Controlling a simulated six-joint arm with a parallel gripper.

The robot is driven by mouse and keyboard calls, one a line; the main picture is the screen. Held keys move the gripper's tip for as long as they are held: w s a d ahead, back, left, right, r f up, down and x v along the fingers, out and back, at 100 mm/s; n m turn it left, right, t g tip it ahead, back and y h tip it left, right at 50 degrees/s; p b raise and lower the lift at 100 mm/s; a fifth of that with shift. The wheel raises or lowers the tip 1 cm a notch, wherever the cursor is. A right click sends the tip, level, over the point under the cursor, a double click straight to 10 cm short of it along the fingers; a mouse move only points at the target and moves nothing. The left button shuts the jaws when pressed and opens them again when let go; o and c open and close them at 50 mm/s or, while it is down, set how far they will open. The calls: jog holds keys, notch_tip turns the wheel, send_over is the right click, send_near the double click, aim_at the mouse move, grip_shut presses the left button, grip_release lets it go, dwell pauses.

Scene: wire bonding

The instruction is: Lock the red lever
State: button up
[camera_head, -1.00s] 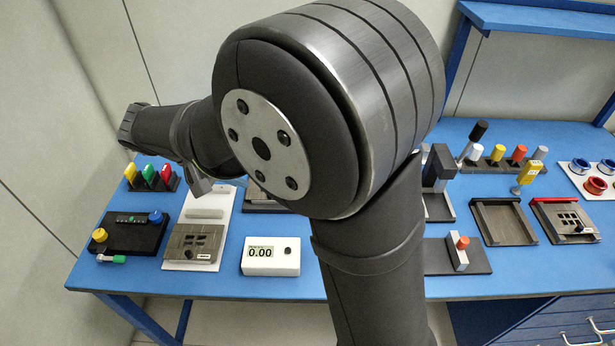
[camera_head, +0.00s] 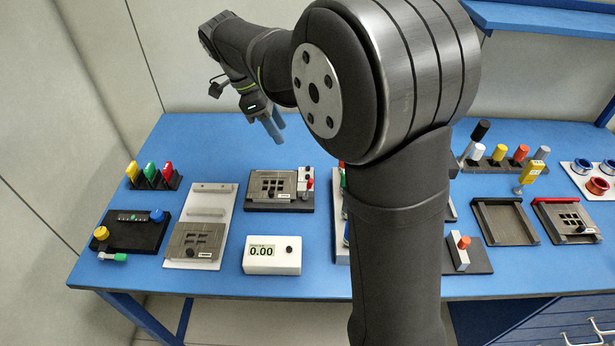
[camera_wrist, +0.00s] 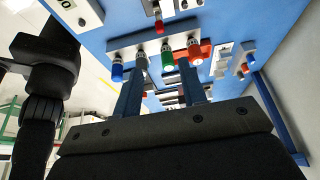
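In the wrist view a white panel (camera_wrist: 120,45) carries a row of coloured knobs. The red lever (camera_wrist: 198,52) is at the right end of this row, beside green, grey and blue ones; its lock state is not clear. In the head view most of this panel (camera_head: 341,245) is hidden behind my arm, with only a little red and green at its edge. My gripper (camera_head: 277,132) is in the air above the back of the table. In the wrist view my gripper (camera_wrist: 162,68) has its two blue fingers apart with nothing visibly held; the row appears beyond them.
A dark fixture (camera_head: 250,203) with a small red-and-white clamp (camera_head: 308,184) stands left of my arm. A white meter (camera_head: 271,262) is in front.

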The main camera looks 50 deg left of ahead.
aim_at(309, 180)
jog(key=x, duration=1.7)
jog(key=shift+f, duration=0.15)
grip_shut()
